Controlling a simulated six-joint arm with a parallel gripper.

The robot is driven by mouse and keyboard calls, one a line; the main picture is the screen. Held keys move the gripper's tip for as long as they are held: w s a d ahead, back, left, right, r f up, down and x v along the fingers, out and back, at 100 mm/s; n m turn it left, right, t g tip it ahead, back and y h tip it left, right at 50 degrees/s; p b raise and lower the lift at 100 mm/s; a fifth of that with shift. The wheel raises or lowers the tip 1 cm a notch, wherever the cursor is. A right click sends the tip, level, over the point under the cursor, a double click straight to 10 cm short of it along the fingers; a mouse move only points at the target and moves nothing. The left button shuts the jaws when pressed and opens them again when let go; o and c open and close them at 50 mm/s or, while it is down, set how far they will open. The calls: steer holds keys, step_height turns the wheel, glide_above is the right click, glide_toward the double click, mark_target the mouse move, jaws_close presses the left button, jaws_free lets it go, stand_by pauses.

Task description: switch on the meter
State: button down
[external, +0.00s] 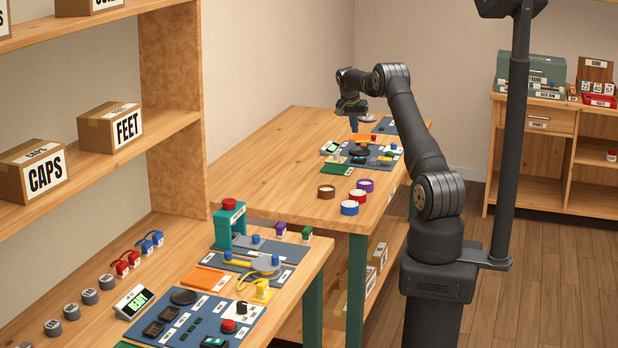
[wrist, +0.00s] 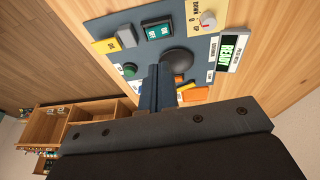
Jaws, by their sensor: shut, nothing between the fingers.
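No label that I can read names the meter, so I cannot tell which device it is. In the wrist view a blue-grey panel (wrist: 112,22) holds a green-and-black rocker switch (wrist: 158,31), a round black disc (wrist: 177,61) and a white knob (wrist: 207,20) marked DOWN, 0, UP. A display reading READY (wrist: 233,48) stands at its edge. My gripper (wrist: 160,70) is shut and empty, its fingers in front of the panel near the black disc, hiding part of it. In the external view my gripper (external: 354,127) is above the far table, over the back of the device group.
The far table (external: 285,150) also holds several round coloured cups (external: 349,207) at its front. A nearer bench (external: 190,240) carries a similar panel, a READY display (external: 134,302) and a green press (external: 229,224). The far table's left part is clear.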

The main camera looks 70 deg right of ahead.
steer(key=shift+w+v, duration=0.1)
steer(key=shift+v, duration=0.7)
steer(key=shift+w+v, duration=0.15)
steer(key=shift+v, duration=0.6)
steer(key=shift+f, duration=0.1)
glide_above(358, 158)
steer(key=f, duration=0.9)
steer(key=shift+a, duration=0.25)
steer(key=shift+s+d+f+t, duration=0.1)
steer(key=shift+d+f+t, duration=0.05)
steer(key=shift+t, duration=0.15)
steer(key=shift+s+t, duration=0.1)
steer(key=shift+t, duration=0.2)
steer(key=v, duration=0.6)
steer(key=shift+r, duration=0.2)
